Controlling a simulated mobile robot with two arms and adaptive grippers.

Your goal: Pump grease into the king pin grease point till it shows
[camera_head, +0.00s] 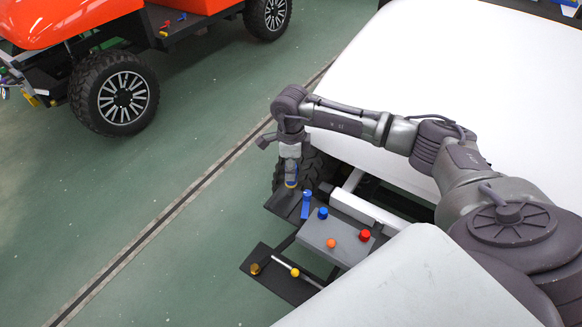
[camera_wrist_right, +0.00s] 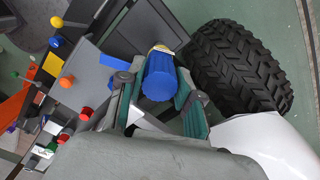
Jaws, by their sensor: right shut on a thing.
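My right gripper (camera_head: 291,177) hangs downward at the front corner of the white cart, beside a dark tyre. It is shut on a blue cylinder (camera_wrist_right: 161,80), whose round end faces the camera in the right wrist view between the two green-padded fingers. A yellowish part shows at the cylinder's far end. In the head view the blue and yellow end (camera_head: 291,184) of the held thing sits just above a dark plate. I cannot make out the king pin grease point or any grease on it. My left gripper is not in view.
A blue upright post (camera_head: 306,205) stands close by the right gripper. A grey box (camera_head: 336,238) carries blue, orange and red knobs. A dark plate (camera_head: 289,285) holds a yellow-balled lever and a brass knob. The tyre (camera_wrist_right: 240,70) is close beside the gripper. Open green floor lies left.

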